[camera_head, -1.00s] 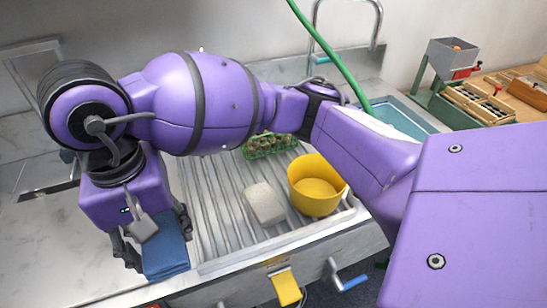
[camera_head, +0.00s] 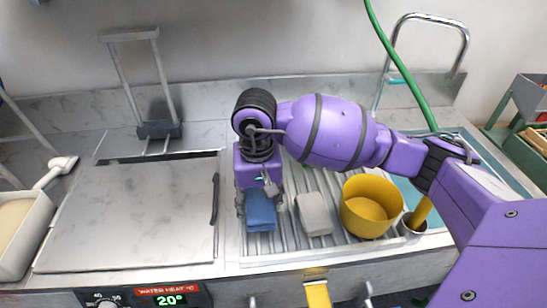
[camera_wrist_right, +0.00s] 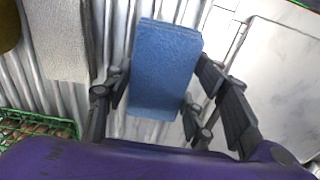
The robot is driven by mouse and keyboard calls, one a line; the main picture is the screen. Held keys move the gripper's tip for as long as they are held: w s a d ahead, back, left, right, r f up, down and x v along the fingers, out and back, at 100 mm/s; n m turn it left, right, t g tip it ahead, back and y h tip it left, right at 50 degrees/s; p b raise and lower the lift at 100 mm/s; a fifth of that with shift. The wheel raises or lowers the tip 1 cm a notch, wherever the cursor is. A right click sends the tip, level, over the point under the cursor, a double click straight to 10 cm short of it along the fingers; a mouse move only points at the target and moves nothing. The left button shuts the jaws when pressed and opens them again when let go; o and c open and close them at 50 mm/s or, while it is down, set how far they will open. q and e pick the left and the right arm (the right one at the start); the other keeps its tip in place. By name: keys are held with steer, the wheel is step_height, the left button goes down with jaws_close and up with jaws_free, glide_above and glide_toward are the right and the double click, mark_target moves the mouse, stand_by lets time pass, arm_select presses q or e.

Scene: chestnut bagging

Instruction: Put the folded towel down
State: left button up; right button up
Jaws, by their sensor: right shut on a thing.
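The folded towel is blue (camera_head: 260,208) and hangs below my right gripper (camera_head: 259,200) at the left end of the ridged metal drainboard. In the right wrist view the towel (camera_wrist_right: 165,68) sits between the dark fingers of my right gripper (camera_wrist_right: 160,95), which are shut on it. The ridged board lies beneath it; I cannot tell whether the towel touches it. My left gripper is not in view.
A grey-white block (camera_head: 314,214) lies right of the towel, with a yellow bowl (camera_head: 370,208) beyond it. A flat metal lid (camera_head: 130,215) with a dark handle is on the left. A green basket (camera_wrist_right: 40,130) shows in the wrist view.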

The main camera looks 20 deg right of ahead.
mark_target(259, 203)
steer(key=shift+f, duration=1.7)
steer(key=o, duration=1.3)
steer(key=shift+r, duration=0.1)
steer(key=shift+c, duration=0.2)
step_height(259, 203, up, 12)
steer(key=shift+r, duration=0.25)
steer(key=shift+f, duration=0.1)
